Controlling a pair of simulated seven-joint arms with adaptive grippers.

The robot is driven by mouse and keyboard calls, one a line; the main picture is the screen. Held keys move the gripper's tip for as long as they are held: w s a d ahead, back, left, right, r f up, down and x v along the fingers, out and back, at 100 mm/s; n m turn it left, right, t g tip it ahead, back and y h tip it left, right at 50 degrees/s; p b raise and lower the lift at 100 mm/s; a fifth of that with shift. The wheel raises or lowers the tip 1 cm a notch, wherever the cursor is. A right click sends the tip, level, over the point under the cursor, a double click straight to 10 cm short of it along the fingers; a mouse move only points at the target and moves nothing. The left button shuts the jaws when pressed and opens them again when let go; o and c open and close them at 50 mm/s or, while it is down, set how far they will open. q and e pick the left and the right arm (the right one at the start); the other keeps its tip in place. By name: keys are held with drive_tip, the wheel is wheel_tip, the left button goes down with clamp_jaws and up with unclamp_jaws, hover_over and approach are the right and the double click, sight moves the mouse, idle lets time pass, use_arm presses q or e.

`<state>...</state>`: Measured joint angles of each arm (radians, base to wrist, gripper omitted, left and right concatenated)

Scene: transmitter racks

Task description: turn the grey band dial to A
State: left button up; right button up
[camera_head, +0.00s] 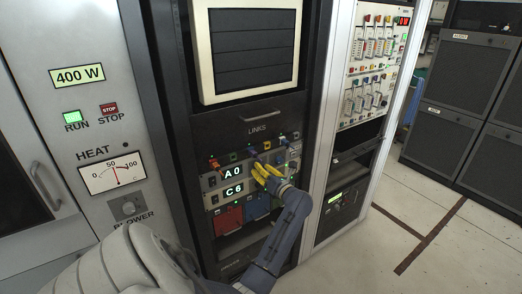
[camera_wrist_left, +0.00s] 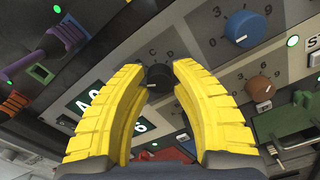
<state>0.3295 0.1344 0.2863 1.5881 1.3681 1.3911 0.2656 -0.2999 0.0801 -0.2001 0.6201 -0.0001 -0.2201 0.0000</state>
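A dark grey dial (camera_wrist_left: 158,77) sits on the grey panel in the left wrist view, with the letters C and D printed above it. Its pointer mark is too small to read surely. My left gripper (camera_wrist_left: 159,70) has its yellow fingers apart, one tip on each side of this dial. I cannot tell whether the tips touch it. In the head view the left gripper (camera_head: 261,170) is at the rack panel, right of the lit displays A0 (camera_head: 232,172) and C6 (camera_head: 234,190), and it hides the dial. My right gripper is not in view.
A blue dial (camera_wrist_left: 245,28) and a brown dial (camera_wrist_left: 260,89) sit right of the grey one. Coloured plugs with cables (camera_wrist_left: 60,40) stick out at the upper left. A green part (camera_wrist_left: 285,125) juts out at the right. Open floor (camera_head: 450,255) lies right of the racks.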

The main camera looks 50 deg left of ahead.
use_arm(q)
drive_tip(key=o, duration=0.5)
drive_tip(key=shift+f, duration=0.1)
drive_tip(key=d, duration=0.4)
drive_tip(key=s+d, duration=0.1)
drive_tip(key=d, duration=0.7)
drive_tip(key=shift+s, duration=0.25)
